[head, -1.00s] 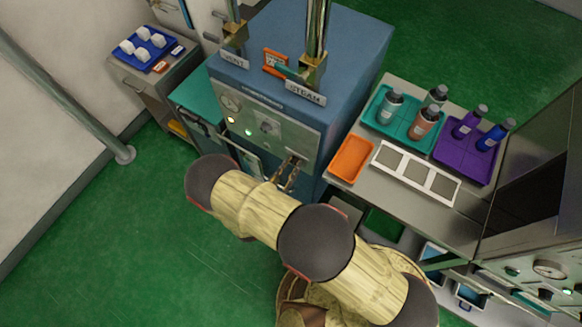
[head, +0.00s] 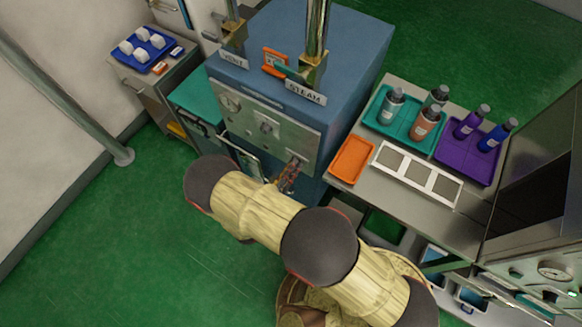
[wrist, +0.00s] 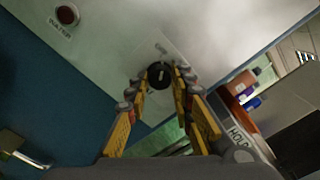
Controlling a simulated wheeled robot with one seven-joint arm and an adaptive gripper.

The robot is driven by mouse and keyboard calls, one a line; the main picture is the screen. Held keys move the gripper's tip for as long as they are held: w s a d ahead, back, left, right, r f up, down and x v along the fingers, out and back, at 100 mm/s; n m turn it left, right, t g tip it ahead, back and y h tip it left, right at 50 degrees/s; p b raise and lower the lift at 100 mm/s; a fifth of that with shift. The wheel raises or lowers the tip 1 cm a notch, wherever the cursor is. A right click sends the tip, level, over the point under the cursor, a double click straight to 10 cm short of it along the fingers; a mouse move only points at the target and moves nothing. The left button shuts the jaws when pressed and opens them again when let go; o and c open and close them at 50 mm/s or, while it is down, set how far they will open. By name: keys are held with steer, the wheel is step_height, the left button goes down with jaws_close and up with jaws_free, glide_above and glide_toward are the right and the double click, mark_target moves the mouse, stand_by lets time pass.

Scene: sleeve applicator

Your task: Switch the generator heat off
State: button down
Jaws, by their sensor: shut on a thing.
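The generator (head: 345,75) is a blue cabinet with a grey front panel (head: 232,118) carrying a gauge and controls. No lamp on its panel looks lit in the head view. My gripper (head: 288,176) is at the panel's lower right. In the wrist view, a round black knob (wrist: 160,70) with a white mark sits on a pale plate. The yellow fingers of my gripper (wrist: 158,84) are on both sides of the knob and shut on it. Lettering around the knob is too blurred to read. A dark red lamp (wrist: 67,15) labelled WATER is at upper left.
Right of the generator is a grey bench with an orange tray (head: 352,160), a teal tray (head: 385,124) and a purple tray (head: 462,172) with bottles. Pipes with STEAM (head: 305,94) and VENT labels rise from its top. Green floor lies open at left.

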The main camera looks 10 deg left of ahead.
steer(key=shift+n, duration=0.7)
steer(key=c, duration=1.6)
jaws_free()
steer(key=shift+o, duration=0.3)
steer(key=v, duration=0.7)
steer(key=shift+s, duration=0.25)
steer(key=shift+a, duration=0.1)
